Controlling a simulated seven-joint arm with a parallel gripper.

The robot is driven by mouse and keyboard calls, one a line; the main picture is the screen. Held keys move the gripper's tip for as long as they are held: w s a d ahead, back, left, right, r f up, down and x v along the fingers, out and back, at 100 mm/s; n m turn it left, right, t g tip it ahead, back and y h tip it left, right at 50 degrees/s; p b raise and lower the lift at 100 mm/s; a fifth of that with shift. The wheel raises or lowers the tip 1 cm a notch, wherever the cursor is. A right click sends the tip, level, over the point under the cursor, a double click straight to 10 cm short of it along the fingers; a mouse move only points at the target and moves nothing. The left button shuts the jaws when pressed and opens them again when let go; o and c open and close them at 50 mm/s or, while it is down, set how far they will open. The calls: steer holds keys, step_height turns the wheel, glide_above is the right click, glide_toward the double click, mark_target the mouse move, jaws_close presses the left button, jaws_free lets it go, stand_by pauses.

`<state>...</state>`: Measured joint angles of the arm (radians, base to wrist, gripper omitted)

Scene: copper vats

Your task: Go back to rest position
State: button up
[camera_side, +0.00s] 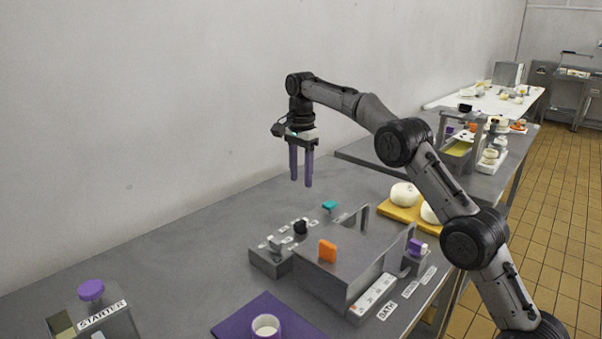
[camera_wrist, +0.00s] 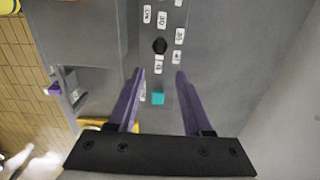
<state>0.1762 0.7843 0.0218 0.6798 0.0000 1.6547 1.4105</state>
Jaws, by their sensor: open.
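My gripper (camera_side: 301,182) is raised above the grey table (camera_side: 190,230), behind the grey control block. Its two purple fingers point down and stand apart with nothing between them. In the wrist view my gripper (camera_wrist: 157,75) is open and empty. A teal piece (camera_wrist: 158,98) shows below and between the fingers, apart from them; in the side view the teal piece (camera_side: 329,205) is at the back of the block. A black knob (camera_wrist: 160,45) on the labelled panel lies beyond the fingertips; the side view also shows the black knob (camera_side: 300,227).
A grey box (camera_side: 335,262) bears an orange piece (camera_side: 327,251). A purple mat (camera_side: 240,318) holds a cup (camera_side: 266,326). A starter box (camera_side: 110,322) has a purple knob (camera_side: 91,290). White cheeses (camera_side: 404,194) sit on a yellow board at right. Table space at left is clear.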

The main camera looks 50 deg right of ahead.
steer(key=shift+a+r, duration=0.1)
steer(key=shift+r, duration=0.15)
steer(key=s+a+r+n+t, duration=0.1)
steer(key=s+a+r, duration=0.2)
steer(key=s+r, duration=0.35)
steer(key=s+a+r+t, duration=0.2)
steer(key=s+r, duration=0.2)
steer(key=r, duration=0.5)
steer(key=s+a+r+n, duration=0.2)
steer(key=s+n, duration=0.1)
steer(key=s, duration=0.7)
steer(key=s+a+f+n+t, duration=0.1)
steer(key=s+f+n, duration=0.2)
steer(key=s, duration=0.4)
steer(key=s+a+f+n+t, duration=0.1)
steer(key=s+a+f+n, duration=0.15)
steer(key=s, duration=0.45)
steer(key=s+f+n, duration=0.5)
steer(key=f+n, duration=0.3)
steer(key=f, duration=0.4)
steer(key=shift+s+d+f+n+t, duration=0.15)
steer(key=shift+d+f+n+t, duration=0.05)
steer(key=shift+d+n+t, duration=0.15)
